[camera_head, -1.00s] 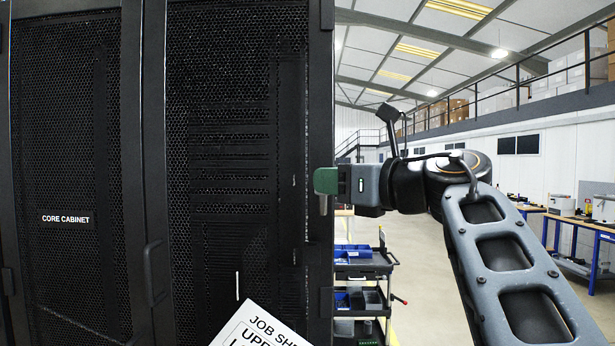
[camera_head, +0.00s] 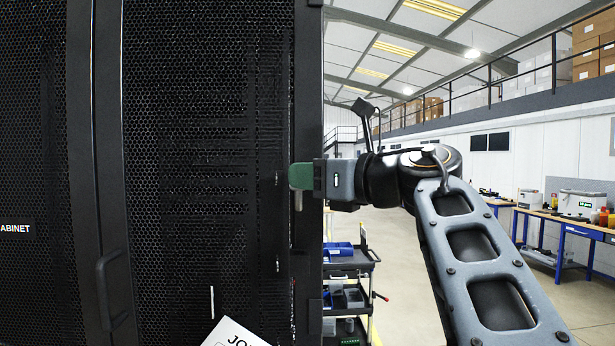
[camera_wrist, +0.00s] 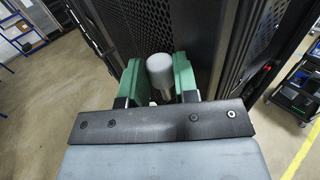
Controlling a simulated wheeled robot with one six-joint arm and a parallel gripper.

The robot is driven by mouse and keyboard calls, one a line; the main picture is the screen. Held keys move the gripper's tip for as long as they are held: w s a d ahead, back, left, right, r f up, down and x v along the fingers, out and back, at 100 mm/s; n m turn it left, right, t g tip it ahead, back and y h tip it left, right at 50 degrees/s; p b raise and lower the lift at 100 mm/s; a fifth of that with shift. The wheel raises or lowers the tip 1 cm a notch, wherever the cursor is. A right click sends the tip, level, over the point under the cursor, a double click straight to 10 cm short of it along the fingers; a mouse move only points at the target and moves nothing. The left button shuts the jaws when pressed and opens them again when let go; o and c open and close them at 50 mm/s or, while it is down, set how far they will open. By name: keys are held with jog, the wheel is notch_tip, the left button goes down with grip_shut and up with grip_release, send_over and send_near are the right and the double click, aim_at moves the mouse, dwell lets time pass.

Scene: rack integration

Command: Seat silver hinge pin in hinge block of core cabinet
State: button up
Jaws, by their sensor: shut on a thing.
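The silver hinge pin (camera_head: 298,201) is held upright in my gripper (camera_head: 300,176), its lower end sticking out below the green fingers. In the wrist view its rounded grey top (camera_wrist: 160,67) shows between the two green fingers of my gripper (camera_wrist: 158,78). The core cabinet (camera_head: 205,130) is black with mesh doors. The gripper is in front of its right edge in the head view. A dark block (camera_head: 314,318) on that edge, below the gripper, may be a hinge block; I cannot tell. Whether the pin touches the cabinet is unclear.
A white job sheet (camera_head: 228,334) shows at the bottom of the head view. A dark cart (camera_head: 350,265) with blue bins stands beyond the cabinet's right edge. Blue workbenches (camera_head: 560,230) are at the far right. Open floor (camera_head: 410,300) lies between.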

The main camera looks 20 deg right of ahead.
jog(key=shift+f+b, duration=2.75)
jog(key=shift+f, duration=0.15)
jog(key=shift+d+f+b, duration=0.1)
jog(key=shift+f+b, duration=1.95)
jog(key=shift+b, duration=0.1)
jog(key=o, duration=1)
jog(key=shift+s, duration=0.1)
jog(key=shift+r, duration=0.1)
jog(key=shift+s+d, duration=0.2)
jog(key=shift+s, duration=0.05)
jog(key=b, duration=0.3)
send_near(301, 210)
jog(key=s+d+f, duration=0.3)
jog(key=s+f, duration=0.1)
jog(key=shift+s, duration=0.25)
